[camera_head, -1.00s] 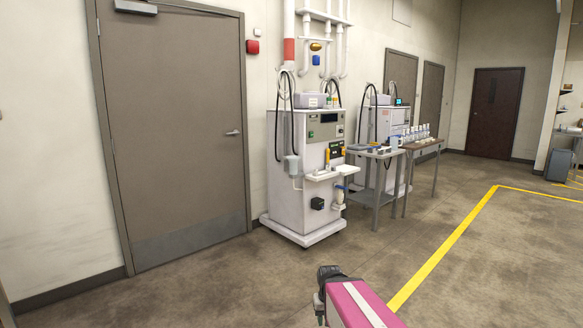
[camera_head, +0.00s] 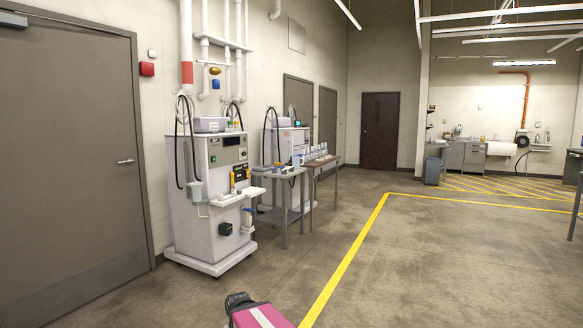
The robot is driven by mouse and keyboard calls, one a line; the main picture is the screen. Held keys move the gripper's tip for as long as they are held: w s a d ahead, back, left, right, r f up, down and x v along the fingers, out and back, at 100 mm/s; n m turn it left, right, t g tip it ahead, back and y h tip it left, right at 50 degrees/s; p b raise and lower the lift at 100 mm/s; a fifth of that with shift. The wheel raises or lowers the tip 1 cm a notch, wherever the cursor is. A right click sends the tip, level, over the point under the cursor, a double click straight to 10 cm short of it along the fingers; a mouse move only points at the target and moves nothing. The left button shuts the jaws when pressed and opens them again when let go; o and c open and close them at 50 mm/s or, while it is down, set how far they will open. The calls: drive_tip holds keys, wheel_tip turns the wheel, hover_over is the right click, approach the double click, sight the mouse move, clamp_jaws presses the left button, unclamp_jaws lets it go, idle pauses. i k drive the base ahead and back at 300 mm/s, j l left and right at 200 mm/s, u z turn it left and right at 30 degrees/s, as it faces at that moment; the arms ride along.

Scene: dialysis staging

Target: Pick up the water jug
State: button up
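A small pale, jug-like item (camera_head: 297,161) stands on the grey side table (camera_head: 284,174) beside the dialysis machines. It is too small in the head view to be sure that it is the water jug. Part of my own pink arm shows at the bottom edge, well short of the table. My gripper's fingers are not visible, so nothing shows in its grasp.
A large white machine (camera_head: 215,210) stands left of the table, with a second machine (camera_head: 292,140) behind. A longer table (camera_head: 322,163) holds several bottles. Open floor (camera_head: 270,270) lies in front, crossed by a yellow line (camera_head: 345,262).

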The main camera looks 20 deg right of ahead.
sight(296, 159)
drive_tip(key=i+l+z, duration=0.7)
drive_tip(key=i, duration=0.25)
drive_tip(key=i+l+z, duration=0.3)
drive_tip(key=i, duration=0.25)
drive_tip(key=i+z, duration=0.35)
drive_tip(key=i, duration=1.95)
drive_tip(key=i+u, duration=0.1)
drive_tip(key=i, duration=0.45)
drive_tip(key=i+l, duration=0.15)
drive_tip(key=i, duration=0.4)
drive_tip(key=i+l+u, duration=0.15)
drive_tip(key=i, duration=0.35)
